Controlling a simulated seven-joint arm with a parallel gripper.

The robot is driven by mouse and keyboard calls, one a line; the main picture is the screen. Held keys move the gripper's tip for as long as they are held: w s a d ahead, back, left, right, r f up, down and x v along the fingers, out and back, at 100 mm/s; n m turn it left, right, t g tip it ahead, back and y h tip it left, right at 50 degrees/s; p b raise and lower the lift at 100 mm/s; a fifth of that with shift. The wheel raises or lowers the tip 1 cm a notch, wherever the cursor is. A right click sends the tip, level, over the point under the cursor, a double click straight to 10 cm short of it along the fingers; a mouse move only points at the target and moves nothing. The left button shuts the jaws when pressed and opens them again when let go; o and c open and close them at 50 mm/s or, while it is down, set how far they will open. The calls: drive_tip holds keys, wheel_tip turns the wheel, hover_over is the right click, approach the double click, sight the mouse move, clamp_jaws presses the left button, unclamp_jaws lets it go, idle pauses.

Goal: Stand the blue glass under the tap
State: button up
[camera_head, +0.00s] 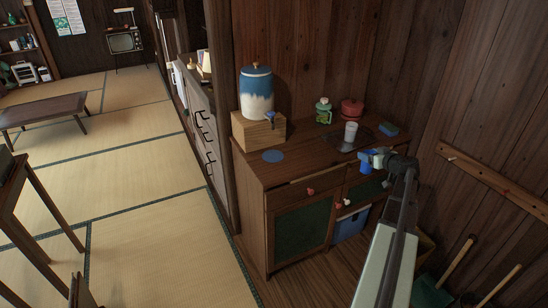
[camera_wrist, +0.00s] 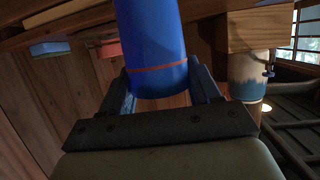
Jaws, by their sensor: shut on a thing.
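The blue glass (camera_head: 366,168) is held in my gripper (camera_head: 375,158), in front of the cabinet's right part at about the height of its top. In the wrist view the blue glass (camera_wrist: 152,45), with a thin orange line around it, sits between my two fingers (camera_wrist: 162,92). The tap (camera_head: 270,116) is on a blue-and-white dispenser (camera_head: 256,95) standing on a wooden block (camera_head: 258,131), to the left of and behind my gripper. The tap also shows in the wrist view (camera_wrist: 268,73), which is upside down. A flat blue round mat (camera_head: 273,156) lies in front of the block.
The cabinet top (camera_head: 308,158) is bare between the round mat and my gripper. A white cup (camera_head: 350,131) stands near a dark mat (camera_head: 369,138). Behind are a green jar (camera_head: 323,112) and a red pot (camera_head: 352,109); a blue sponge (camera_head: 388,129) lies right.

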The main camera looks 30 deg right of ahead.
drive_tip(key=w+a+r+n+y, duration=0.1)
drive_tip(key=w+a+n+y, duration=0.1)
drive_tip(key=w+a, duration=0.35)
drive_tip(key=w+a+n+g+y, duration=0.1)
drive_tip(key=w+a+n+y, duration=0.15)
drive_tip(key=a, duration=0.65)
drive_tip(key=w+a+r+n+y, duration=0.1)
drive_tip(key=w+a+y, duration=0.1)
drive_tip(key=w+a, duration=0.65)
drive_tip(key=w, duration=0.2)
drive_tip(key=w+a, duration=0.3)
drive_tip(key=w, duration=0.2)
drive_tip(key=w+a, duration=0.2)
drive_tip(key=w, duration=0.3)
drive_tip(key=shift+w+a, duration=0.4)
drive_tip(key=shift+s+f, duration=0.15)
drive_tip(key=shift+f, duration=1.6)
drive_tip(key=shift+f, duration=0.15)
drive_tip(key=o, duration=1.2)
drive_tip(key=v, duration=1.2)
